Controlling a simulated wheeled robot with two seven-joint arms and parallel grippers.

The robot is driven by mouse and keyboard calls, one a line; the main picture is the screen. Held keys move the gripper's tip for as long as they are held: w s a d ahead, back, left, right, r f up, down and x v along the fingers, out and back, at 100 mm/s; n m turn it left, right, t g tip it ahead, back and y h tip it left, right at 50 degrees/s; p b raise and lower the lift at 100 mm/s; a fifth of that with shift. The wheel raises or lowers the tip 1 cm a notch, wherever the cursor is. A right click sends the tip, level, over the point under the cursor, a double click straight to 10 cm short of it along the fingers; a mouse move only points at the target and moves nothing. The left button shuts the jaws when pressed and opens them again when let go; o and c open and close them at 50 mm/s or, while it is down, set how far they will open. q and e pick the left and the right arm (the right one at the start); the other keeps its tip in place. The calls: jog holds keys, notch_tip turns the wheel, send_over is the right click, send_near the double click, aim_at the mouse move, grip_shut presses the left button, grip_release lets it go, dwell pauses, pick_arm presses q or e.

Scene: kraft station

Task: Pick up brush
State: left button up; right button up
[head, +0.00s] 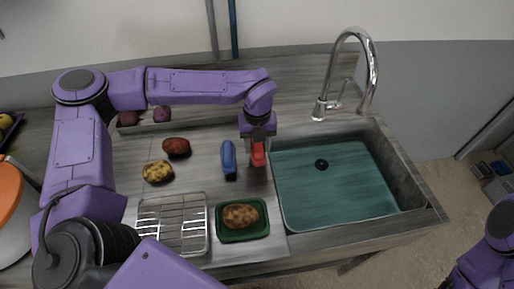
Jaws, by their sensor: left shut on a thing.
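My left gripper (258,140) points down at the counter just left of the sink. It is shut on a small red thing (258,156), partly hidden by the fingers; I cannot tell for sure that it is the brush. A blue elongated thing (228,160) lies on the counter just left of the gripper, apart from it. Part of my right arm shows at the lower right edge; its gripper is out of view.
The sink (335,185) with a chrome faucet (368,65) is right of the gripper. A green tray (242,234) holds a potato (240,216). A wire rack (172,225), a yellow potato (157,172) and a red potato (176,147) are left. An orange-topped container (8,190) stands far left.

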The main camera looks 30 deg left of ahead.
pick_arm(q)
jog(key=s+r, duration=0.1)
jog(key=r, duration=0.1)
jog(key=s+r+b, duration=0.1)
jog(key=r, duration=0.1)
jog(key=s+d+r+b, duration=0.1)
jog(key=s+r, duration=0.1)
jog(key=s+d+r+b, duration=0.2)
jog(key=s+r, duration=0.3)
jog(key=s, duration=0.4)
jog(key=shift+s+r+b, duration=0.2)
jog(key=shift+s+b, duration=0.2)
jog(key=shift+b, duration=0.3)
jog(key=shift+o, duration=1)
